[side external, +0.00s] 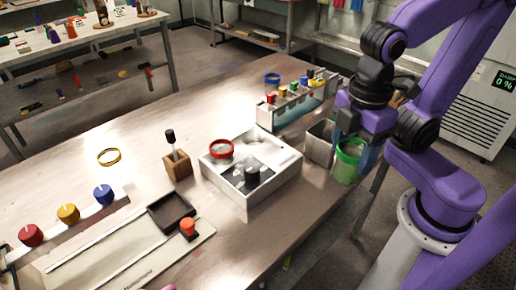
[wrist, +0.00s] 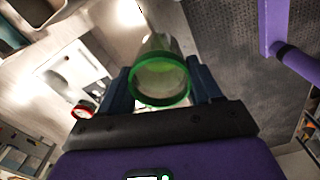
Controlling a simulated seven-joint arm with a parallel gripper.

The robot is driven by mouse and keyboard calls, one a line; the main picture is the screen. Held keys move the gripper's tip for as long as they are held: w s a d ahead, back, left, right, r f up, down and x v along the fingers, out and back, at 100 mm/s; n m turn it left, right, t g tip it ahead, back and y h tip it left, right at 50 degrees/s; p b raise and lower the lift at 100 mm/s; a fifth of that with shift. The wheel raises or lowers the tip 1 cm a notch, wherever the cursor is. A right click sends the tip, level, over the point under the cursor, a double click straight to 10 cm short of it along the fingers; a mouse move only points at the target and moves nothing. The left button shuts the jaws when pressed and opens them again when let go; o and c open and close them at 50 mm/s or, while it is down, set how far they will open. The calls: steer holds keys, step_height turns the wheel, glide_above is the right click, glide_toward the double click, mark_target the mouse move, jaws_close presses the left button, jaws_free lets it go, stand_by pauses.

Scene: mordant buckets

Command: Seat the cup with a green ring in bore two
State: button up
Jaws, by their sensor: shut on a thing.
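The cup with a green ring (side external: 348,160) is clear-walled with a bright green band. My gripper (side external: 356,148) is shut on it at the table's right edge, beside a grey metal bin. In the wrist view the green ring (wrist: 160,103) sits between the two dark blue fingers of my gripper (wrist: 163,84). A white tray-like block (side external: 240,194) stands left of the held cup, apart from it. A red-ringed cup (side external: 221,149) sits in its left part, and a round recess shows toward its back right. I cannot read any bore numbers.
The grey bin (side external: 320,142) stands between the block and the cup. A rack with coloured pieces (side external: 292,102) is behind. A wooden holder with a brush (side external: 177,165), a black tray (side external: 171,212) and coloured knobs (side external: 68,212) are left. The back-left tabletop is mostly clear.

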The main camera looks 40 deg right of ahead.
steer(key=w+a+f+m, duration=0.2)
steer(key=w+m, duration=0.9)
steer(key=w, duration=1.1)
steer(key=w+d+f+m, duration=0.3)
steer(key=w+d+m, duration=0.15)
steer(key=w, duration=0.25)
steer(key=shift+n, duration=0.45)
steer(key=shift+w+d+f, duration=0.1)
steer(key=shift+f, duration=3.6)
steer(key=shift+f, duration=0.35)
